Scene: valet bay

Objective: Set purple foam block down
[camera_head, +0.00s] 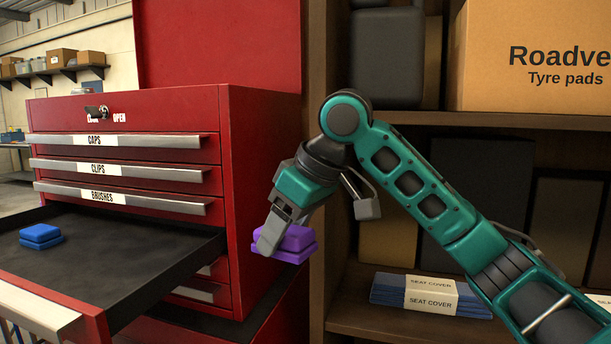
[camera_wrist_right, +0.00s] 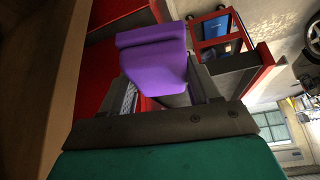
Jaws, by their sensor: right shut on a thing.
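The purple foam block (camera_head: 298,241) is held by my right gripper (camera_head: 272,243), which is shut on it. They hang in the air in front of the right side of the red tool chest, to the right of its open drawer. In the right wrist view the purple foam block (camera_wrist_right: 153,58) sits between the fingers of my right gripper (camera_wrist_right: 165,95). My left gripper is in neither view.
The red tool chest (camera_head: 245,170) has its drawer (camera_head: 120,250) pulled out, with a blue block (camera_head: 41,236) at its left and bare dark floor elsewhere. A wooden shelf (camera_head: 345,318) on the right holds seat cover packs (camera_head: 430,293) and a cardboard box (camera_head: 540,60).

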